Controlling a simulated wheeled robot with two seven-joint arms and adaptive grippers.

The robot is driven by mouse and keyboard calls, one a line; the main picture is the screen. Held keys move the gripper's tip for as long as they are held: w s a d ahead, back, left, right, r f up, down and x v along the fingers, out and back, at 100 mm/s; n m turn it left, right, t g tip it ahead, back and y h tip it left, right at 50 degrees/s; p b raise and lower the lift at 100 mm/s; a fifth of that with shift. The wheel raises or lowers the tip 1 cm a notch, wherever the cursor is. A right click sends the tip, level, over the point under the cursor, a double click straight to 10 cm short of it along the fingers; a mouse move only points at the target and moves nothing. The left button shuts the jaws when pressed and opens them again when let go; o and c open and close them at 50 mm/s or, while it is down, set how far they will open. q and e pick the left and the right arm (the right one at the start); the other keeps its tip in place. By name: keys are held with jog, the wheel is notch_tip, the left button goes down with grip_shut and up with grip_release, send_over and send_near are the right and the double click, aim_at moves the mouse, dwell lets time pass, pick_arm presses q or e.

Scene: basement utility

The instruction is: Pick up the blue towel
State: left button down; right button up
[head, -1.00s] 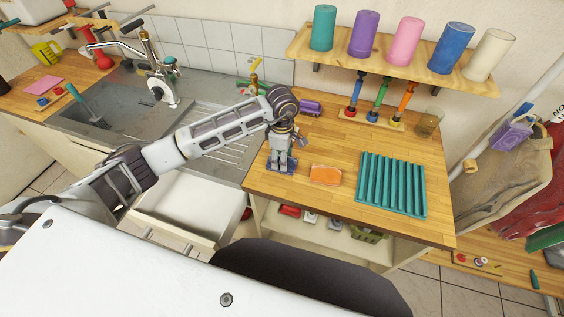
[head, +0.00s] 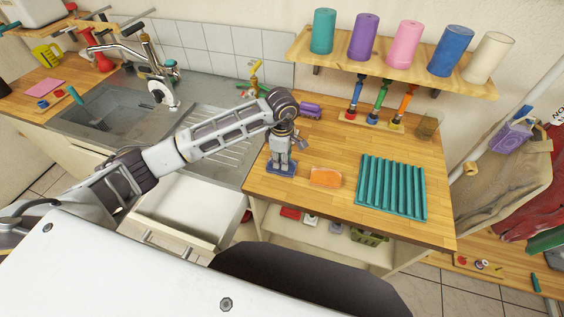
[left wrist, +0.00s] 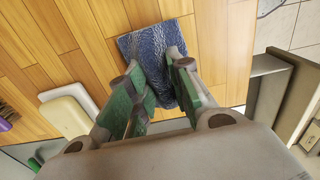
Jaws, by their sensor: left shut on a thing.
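The blue towel (head: 280,170) lies as a small folded dark-blue patch near the left front part of the wooden counter. My left gripper (head: 281,160) points down over it, its fingertips at the cloth. In the left wrist view the towel (left wrist: 147,43) is a wrinkled blue piece on the wood, and my green-padded left fingers (left wrist: 160,88) are shut on its near part, pinching it. The towel seems to rest on the counter still; its gripped part is partly hidden by the fingers. My right gripper is not in view.
An orange sponge (head: 325,177) and a teal ridged mat (head: 391,187) lie right of the towel. The sink (head: 117,110) is left. A drawer (head: 184,206) stands open below the sink.

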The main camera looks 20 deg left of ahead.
pick_arm(q)
jog(key=shift+r, duration=0.1)
notch_tip(320, 180, up, 8)
jog(key=shift+r+b, duration=0.1)
jog(key=shift+b, duration=0.7)
jog(key=shift+r, duration=0.8)
